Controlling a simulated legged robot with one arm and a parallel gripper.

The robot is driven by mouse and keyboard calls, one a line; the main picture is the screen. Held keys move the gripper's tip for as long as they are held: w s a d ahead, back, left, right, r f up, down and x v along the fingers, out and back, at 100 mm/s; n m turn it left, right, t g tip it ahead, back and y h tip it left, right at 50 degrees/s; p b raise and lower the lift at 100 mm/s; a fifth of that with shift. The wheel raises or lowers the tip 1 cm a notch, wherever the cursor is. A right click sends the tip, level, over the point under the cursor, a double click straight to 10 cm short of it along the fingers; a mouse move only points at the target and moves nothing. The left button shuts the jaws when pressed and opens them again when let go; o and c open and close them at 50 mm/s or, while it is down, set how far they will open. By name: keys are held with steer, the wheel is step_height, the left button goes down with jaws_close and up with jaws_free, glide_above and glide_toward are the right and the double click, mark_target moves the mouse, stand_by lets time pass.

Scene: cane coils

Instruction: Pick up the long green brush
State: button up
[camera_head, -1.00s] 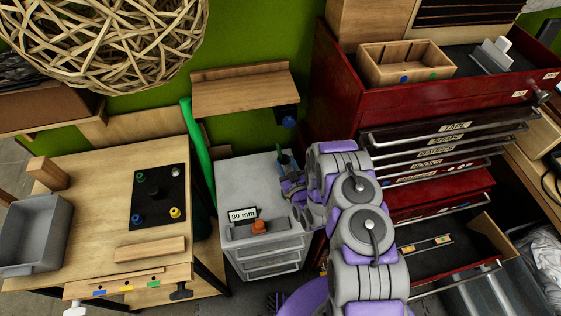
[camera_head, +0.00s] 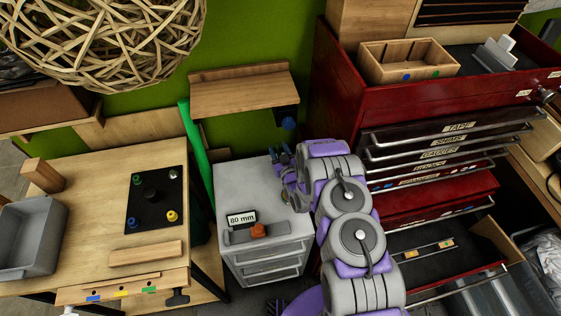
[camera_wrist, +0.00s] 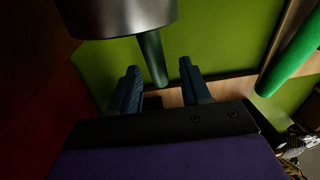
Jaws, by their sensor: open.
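A long bright green rod (camera_head: 197,155) leans upright between the wooden table and the grey cabinet. It also shows at the right of the wrist view (camera_wrist: 292,58), apart from my fingers; I cannot see bristles on it. My gripper (camera_head: 279,155) is open above the back right of the grey cabinet, below the wooden shelf. In the wrist view, a thin dark green rod (camera_wrist: 152,58) runs down from a dark cylinder (camera_wrist: 118,14) and appears between my two dark blue fingers (camera_wrist: 158,72). I cannot tell whether it touches them or is the brush.
The grey cabinet (camera_head: 255,190) carries an "80 mm" sign (camera_head: 241,219) and an orange piece (camera_head: 258,230). The wooden shelf (camera_head: 244,93), with a blue-ended piece (camera_head: 288,124) below, is close above. The red tool chest (camera_head: 335,110) stands right; a lower drawer is open.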

steer(key=shift+w+a, duration=0.2)
steer(key=shift+w, duration=0.45)
jaws_close()
